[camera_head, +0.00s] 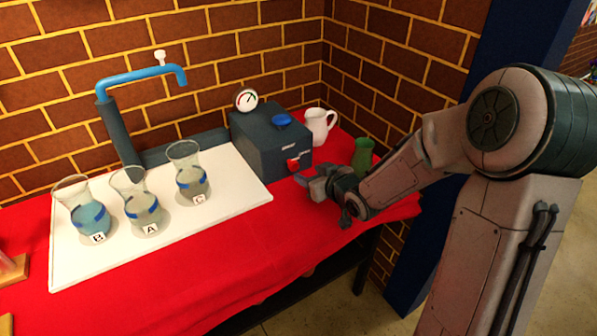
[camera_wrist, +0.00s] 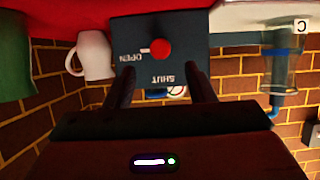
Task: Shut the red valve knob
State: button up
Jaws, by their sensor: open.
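The red valve knob (camera_head: 293,165) is on the front of a dark grey box (camera_head: 262,150). In the wrist view, which is upside down, the knob (camera_wrist: 160,49) shows as a round red cap with a white pointer on its left, near the word OPEN. The word SHUT (camera_wrist: 161,79) is printed on the panel below it in that picture. My gripper (camera_head: 310,184) is in front of the box, close to the knob but apart from it. In the wrist view its two fingers (camera_wrist: 158,80) are spread and empty, with the knob beyond their tips.
A white jug (camera_head: 319,126) and a green vase (camera_head: 362,155) stand right of the box. A gauge (camera_head: 246,100) and a blue knob (camera_head: 282,120) top the box. Several labelled beakers stand on the white board (camera_head: 235,205) to the left, under a blue tap (camera_head: 140,77).

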aim_at(295, 167)
jog(key=x, duration=0.7)
jog(key=shift+w+a+f+b, duration=0.15)
jog(key=shift+w+b, duration=0.1)
jog(key=shift+b, duration=0.15)
jog(key=shift+c, duration=0.2)
jog(key=c, duration=0.9)
